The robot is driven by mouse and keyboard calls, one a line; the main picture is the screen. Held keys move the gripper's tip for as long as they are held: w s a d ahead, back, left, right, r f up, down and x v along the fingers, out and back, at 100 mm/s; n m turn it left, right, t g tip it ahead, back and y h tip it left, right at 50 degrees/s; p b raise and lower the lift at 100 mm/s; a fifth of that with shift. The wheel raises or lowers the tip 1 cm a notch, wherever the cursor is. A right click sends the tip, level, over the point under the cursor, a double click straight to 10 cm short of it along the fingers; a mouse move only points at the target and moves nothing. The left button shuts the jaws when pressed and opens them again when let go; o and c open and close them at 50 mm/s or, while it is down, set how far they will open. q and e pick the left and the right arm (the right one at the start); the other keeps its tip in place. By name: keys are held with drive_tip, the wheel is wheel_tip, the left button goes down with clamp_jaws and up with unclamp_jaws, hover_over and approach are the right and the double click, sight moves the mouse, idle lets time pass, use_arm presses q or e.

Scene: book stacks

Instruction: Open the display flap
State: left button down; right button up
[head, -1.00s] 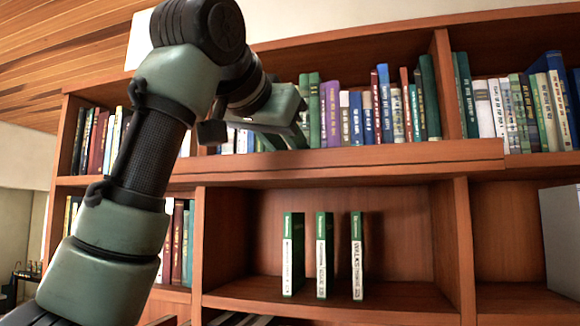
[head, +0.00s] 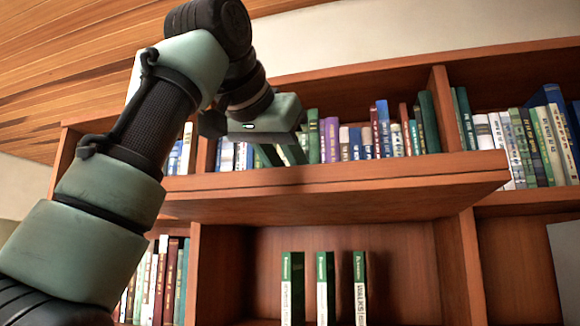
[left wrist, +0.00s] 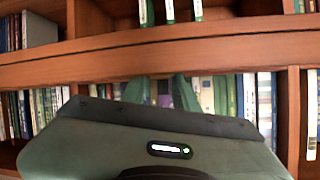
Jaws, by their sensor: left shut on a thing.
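The display flap (head: 390,197) is the long wooden board across the middle of the bookcase, above a lower compartment. It sticks out from the case, and its underside shows in the head view. It also crosses the left wrist view (left wrist: 160,55) as a brown band. My left gripper (head: 284,156) is at the flap's upper front edge, shut on it. Its green fingers point down to the board, and their tips are partly hidden behind the edge. In the left wrist view the gripper (left wrist: 165,92) reaches the board from below. My right gripper is in neither view.
Three green-and-white books (head: 324,290) stand upright in the compartment below the flap. Rows of books (head: 375,130) fill the shelf behind and above it. An upright divider (head: 447,108) stands to the right. A grey panel (head: 566,260) is at the far right.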

use_arm(q)
drive_tip(key=c, duration=1.1)
unclamp_jaws()
drive_tip(key=shift+w+a, duration=0.15)
drive_tip(key=shift+w+a+f, duration=0.1)
drive_tip(key=shift+w+f, duration=0.05)
drive_tip(key=shift+w, duration=0.1)
drive_tip(key=shift+s+a+r, duration=0.1)
drive_tip(key=shift+s+r, duration=0.15)
drive_tip(key=shift+s, duration=0.25)
drive_tip(key=b+v, duration=0.1)
drive_tip(key=v, duration=0.5)
drive_tip(key=shift+s+a+r, duration=0.2)
drive_tip(key=shift+s+a, duration=0.05)
drive_tip(key=shift+w, duration=0.1)
